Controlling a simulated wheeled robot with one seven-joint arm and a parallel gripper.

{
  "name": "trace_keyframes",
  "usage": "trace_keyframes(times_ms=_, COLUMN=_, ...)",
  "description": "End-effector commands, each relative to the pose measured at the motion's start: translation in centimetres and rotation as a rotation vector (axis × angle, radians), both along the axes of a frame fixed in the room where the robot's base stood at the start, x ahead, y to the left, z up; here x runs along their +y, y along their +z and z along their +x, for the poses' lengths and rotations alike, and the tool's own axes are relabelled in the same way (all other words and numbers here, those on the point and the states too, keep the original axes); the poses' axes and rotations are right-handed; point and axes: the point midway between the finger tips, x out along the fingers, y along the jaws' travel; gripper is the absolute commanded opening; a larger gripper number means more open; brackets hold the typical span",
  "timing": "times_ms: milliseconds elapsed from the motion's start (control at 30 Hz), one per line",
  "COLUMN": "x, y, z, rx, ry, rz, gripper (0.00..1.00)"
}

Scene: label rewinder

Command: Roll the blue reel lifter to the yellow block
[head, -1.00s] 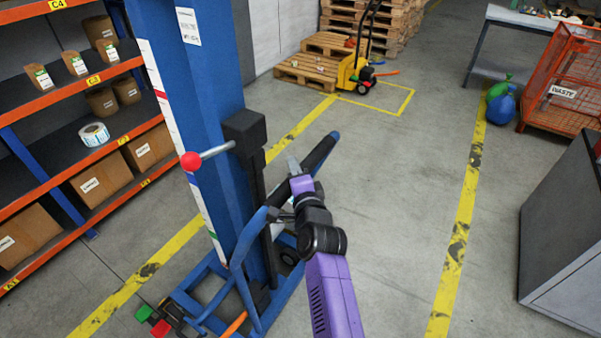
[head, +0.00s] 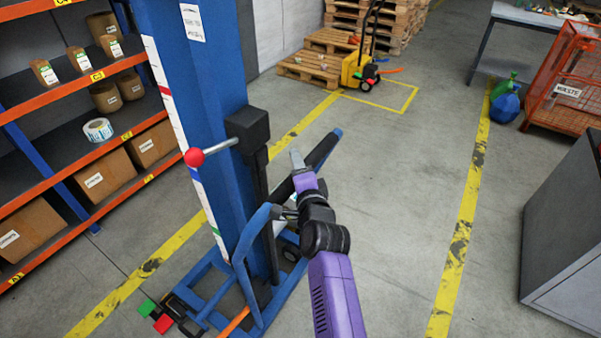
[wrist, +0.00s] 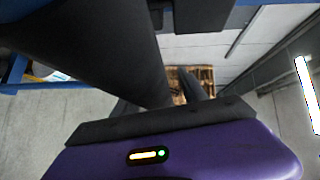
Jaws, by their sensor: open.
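The blue reel lifter (head: 192,115) stands upright close in front of me, left of centre, with a tall mast, a low wheeled frame and a dark boom (head: 318,150). Its blue curved handle (head: 243,262) faces me. My gripper (head: 290,212) is open beside the handle's upper part, its fingers partly hidden. In the wrist view, a thick dark bar crosses close above my gripper (wrist: 170,98); I cannot tell whether they touch. A yellow-bodied wheeled truck (head: 352,68) stands at the back by the pallets; I cannot make out a separate yellow block.
Shelving (head: 75,165) with boxes and rolls stands on the left. Wooden pallets (head: 310,68) are at the back. A grey cabinet (head: 565,225) and an orange waste cage (head: 566,92) with bags beside it stand on the right. The floor between the yellow lines is clear.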

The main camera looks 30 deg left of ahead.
Motion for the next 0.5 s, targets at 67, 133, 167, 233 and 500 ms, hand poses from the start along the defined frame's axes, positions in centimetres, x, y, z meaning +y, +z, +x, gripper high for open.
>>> trace_keyframes(times_ms=67, x=-0.6, y=0.2, z=-0.8, rx=0.000, ry=0.002, rz=0.000, gripper=0.50)
trace_keyframes(times_ms=133, x=-1.3, y=0.3, z=-1.4, rx=0.001, ry=0.001, rz=0.001, gripper=0.50)
trace_keyframes(times_ms=167, x=-1.6, y=0.4, z=-1.7, rx=-0.001, ry=0.000, rz=0.001, gripper=0.50)
trace_keyframes(times_ms=233, x=-2.2, y=0.5, z=-2.4, rx=-0.001, ry=0.001, rz=0.000, gripper=0.50)
trace_keyframes(times_ms=500, x=-4.3, y=1.0, z=-4.5, rx=-0.002, ry=0.000, rz=0.002, gripper=0.50)
